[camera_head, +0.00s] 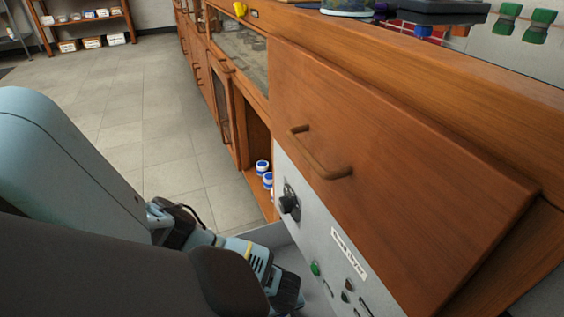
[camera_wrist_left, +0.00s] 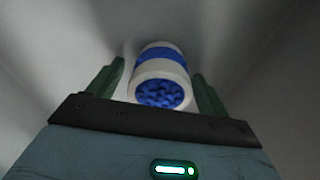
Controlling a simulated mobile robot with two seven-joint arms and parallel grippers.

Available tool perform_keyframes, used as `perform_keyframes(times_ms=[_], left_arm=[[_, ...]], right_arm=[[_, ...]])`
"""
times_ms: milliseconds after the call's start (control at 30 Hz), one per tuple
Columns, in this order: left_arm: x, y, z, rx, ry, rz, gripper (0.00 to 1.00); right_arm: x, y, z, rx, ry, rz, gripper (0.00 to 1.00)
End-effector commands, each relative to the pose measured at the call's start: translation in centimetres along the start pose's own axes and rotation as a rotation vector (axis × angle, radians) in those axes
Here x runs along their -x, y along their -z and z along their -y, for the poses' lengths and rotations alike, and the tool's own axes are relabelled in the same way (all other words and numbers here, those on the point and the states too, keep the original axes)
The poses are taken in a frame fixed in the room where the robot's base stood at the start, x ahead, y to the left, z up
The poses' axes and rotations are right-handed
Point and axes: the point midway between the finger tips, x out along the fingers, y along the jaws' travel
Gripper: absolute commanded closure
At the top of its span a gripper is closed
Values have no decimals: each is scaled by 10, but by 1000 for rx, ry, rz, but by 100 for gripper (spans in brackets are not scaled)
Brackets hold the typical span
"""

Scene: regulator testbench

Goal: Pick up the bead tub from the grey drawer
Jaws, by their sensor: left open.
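The bead tub (camera_wrist_left: 160,74) is white with a blue band, and blue beads show at its near end. In the left wrist view it lies between the two green fingers of my left gripper (camera_wrist_left: 158,84), which is open. A gap shows on the right side of the tub; on the left the finger is close to it. The grey drawer (camera_head: 270,234) is pulled out at the bottom of the head view, and my left gripper (camera_head: 290,292) reaches down into it. The tub is hidden in the head view. My right gripper is in neither view.
A wooden bench front with a handle (camera_head: 318,158) rises right of the drawer. A grey panel with a black knob (camera_head: 289,203) and buttons is below it. White and blue tubs (camera_head: 262,167) stand in an open cubby. Tiled floor (camera_head: 130,110) is clear at left.

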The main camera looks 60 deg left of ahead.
Motion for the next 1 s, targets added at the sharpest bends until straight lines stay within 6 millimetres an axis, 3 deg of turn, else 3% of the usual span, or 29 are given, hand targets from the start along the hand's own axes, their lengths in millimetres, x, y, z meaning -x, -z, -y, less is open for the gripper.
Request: perform_keyframes(times_ms=[67,433,767,1000], left_arm=[[0,0,0,0,0,0,21],[0,0,0,0,0,0,70],[6,1,0,0,-1,0,72],[42,6,-1,1,-5,1,72]], right_arm=[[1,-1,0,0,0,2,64],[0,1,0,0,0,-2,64],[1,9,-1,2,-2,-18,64],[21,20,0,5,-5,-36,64]])
